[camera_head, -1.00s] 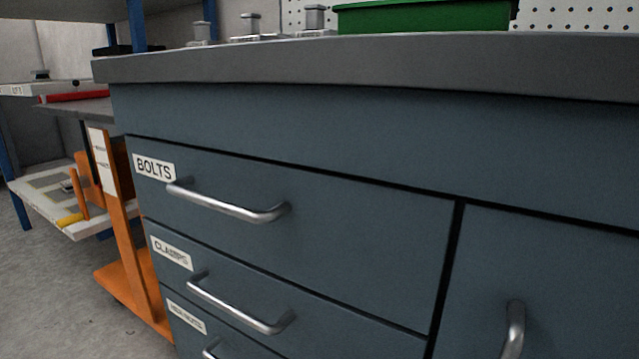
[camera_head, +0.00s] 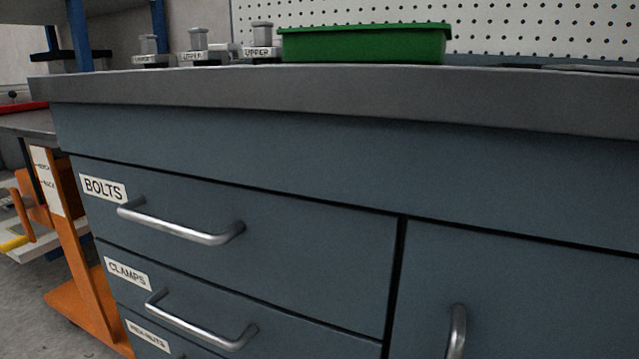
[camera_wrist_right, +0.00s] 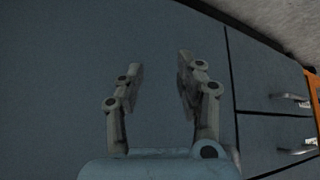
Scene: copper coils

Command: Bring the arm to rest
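My right gripper (camera_wrist_right: 160,85) shows in the right wrist view. Its two fingers stand apart with nothing between them, in front of a plain blue-grey cabinet face (camera_wrist_right: 50,80). I cannot tell how far it is from that face. Neither gripper and neither arm shows in the head view. My left gripper is in no view.
A blue-grey cabinet (camera_head: 260,155) fills the head view, with drawers labelled BOLTS (camera_head: 104,189) and CLAMPS (camera_head: 128,272). Its grey worktop (camera_head: 330,95) carries a green bin (camera_head: 365,45) and several small metal fixtures (camera_head: 198,45). An orange cart (camera_head: 85,270) stands at left.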

